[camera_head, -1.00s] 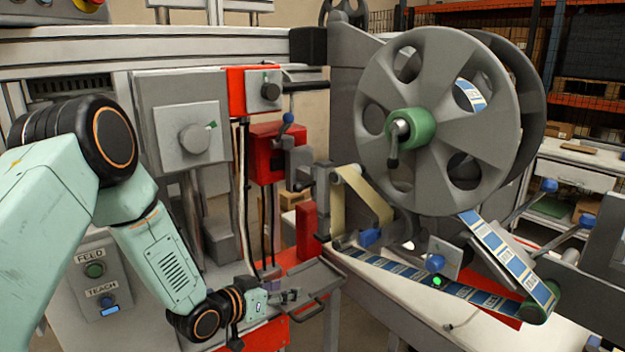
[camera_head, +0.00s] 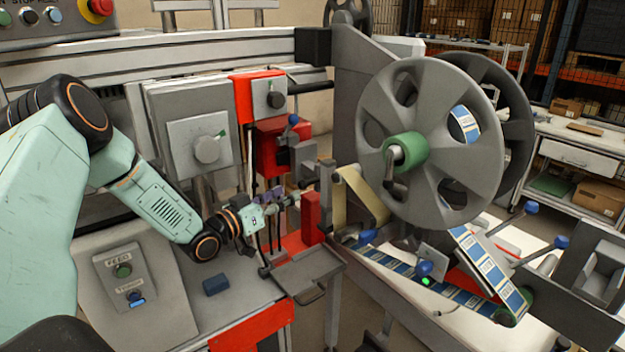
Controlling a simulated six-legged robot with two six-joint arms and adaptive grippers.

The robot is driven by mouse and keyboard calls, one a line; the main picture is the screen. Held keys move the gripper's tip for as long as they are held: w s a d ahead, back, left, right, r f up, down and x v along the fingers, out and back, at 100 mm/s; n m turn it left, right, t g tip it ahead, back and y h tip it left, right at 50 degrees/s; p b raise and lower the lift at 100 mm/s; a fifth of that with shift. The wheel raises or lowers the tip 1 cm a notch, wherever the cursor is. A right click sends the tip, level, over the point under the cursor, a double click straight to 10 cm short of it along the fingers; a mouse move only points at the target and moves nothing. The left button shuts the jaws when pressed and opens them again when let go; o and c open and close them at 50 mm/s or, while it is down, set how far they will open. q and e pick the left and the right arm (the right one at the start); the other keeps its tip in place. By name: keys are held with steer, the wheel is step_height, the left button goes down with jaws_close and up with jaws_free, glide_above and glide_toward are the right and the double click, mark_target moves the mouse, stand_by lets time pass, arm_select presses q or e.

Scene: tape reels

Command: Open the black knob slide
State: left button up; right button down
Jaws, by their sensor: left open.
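I cannot tell from the picture which part slides. My left gripper (camera_head: 288,200) is open and empty, below the black knob, in front of the vertical rods and left of the red upright block (camera_head: 311,212). It appears apart from the black knob. Its fingertips are small and partly lost against the machine parts. My right gripper is out of view.
A blue-tipped lever (camera_head: 293,119) stands just below the black knob. A grey tray with a handle (camera_head: 300,277) lies below the gripper. A blue block (camera_head: 216,285) rests on the machine top. A large tape reel (camera_head: 434,143) fills the right side.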

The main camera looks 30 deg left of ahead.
mark_target(300, 187)
arm_select(q)
steer(key=w, duration=0.2)
steer(key=w+b, duration=0.1)
steer(key=w, duration=0.1)
steer(key=w+d, duration=0.1)
steer(key=w, duration=0.2)
steer(key=shift+w+d+f, duration=0.1)
steer(key=shift+f, duration=0.05)
steer(key=shift+w, duration=0.2)
steer(key=shift+a+f, duration=0.1)
steer(key=shift+a, duration=0.1)
steer(key=shift+w, duration=0.1)
steer(key=shift+c, duration=0.2)
steer(key=shift+d, duration=0.2)
steer(key=c, duration=0.5)
steer(key=shift+a, duration=0.1)
jaws_close()
